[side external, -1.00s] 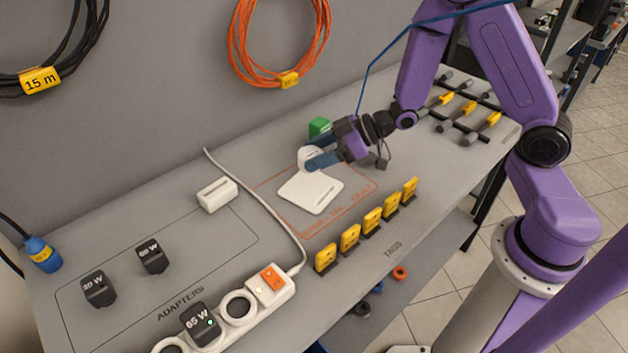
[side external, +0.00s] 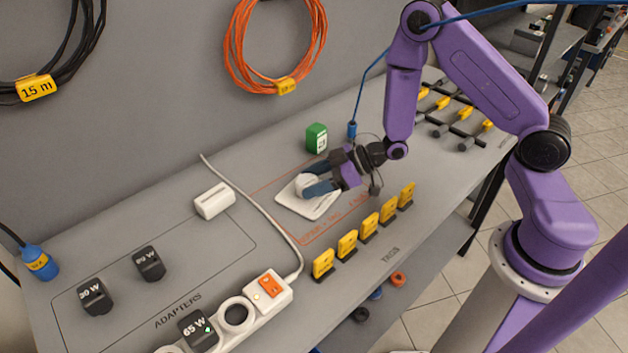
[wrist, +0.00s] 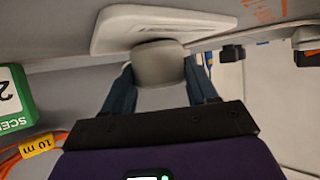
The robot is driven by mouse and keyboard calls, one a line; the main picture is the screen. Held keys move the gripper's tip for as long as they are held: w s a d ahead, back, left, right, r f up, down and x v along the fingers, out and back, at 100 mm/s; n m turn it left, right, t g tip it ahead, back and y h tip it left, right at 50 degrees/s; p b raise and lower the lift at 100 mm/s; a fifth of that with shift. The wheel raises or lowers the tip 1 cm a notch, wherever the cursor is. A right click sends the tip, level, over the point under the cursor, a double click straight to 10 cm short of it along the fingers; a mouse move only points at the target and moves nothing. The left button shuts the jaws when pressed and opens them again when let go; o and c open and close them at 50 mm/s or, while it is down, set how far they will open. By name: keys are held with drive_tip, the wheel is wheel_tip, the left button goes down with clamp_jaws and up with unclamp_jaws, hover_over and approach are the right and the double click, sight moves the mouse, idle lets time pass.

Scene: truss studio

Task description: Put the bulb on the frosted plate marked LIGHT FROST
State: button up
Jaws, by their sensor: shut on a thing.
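No lettering reading LIGHT FROST shows, and nothing is plainly a bulb. My gripper (side external: 316,187) is shut on a white rounded object (side external: 304,184). In the wrist view the white rounded object (wrist: 158,64) sits between the two blue fingers. A flat white plate (side external: 313,210) lies on the bench inside an orange outline; it also shows in the wrist view (wrist: 112,30). The held object is over the plate, close to its surface. I cannot tell whether they touch. My fingers hide part of the object and plate.
A green box (side external: 317,138) stands behind the gripper. A row of yellow tags (side external: 346,243) stands in front of the plate. A white block (side external: 214,201), a white cable and a power strip (side external: 267,292) lie to the left, with black adapters (side external: 150,262) beyond.

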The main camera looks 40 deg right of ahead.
sight(317, 180)
drive_tip(key=shift+f, duration=0.1)
drive_tip(key=o, duration=1.1)
drive_tip(key=shift+s+d+r, duration=0.1)
drive_tip(key=shift+r, duration=0.1)
drive_tip(key=v, duration=0.4)
drive_tip(key=shift+s+d+r, duration=0.1)
drive_tip(key=shift+s+d, duration=0.05)
drive_tip(key=shift+d, duration=0.05)
drive_tip(key=shift+s+r, duration=0.1)
drive_tip(key=shift+r, duration=3.45)
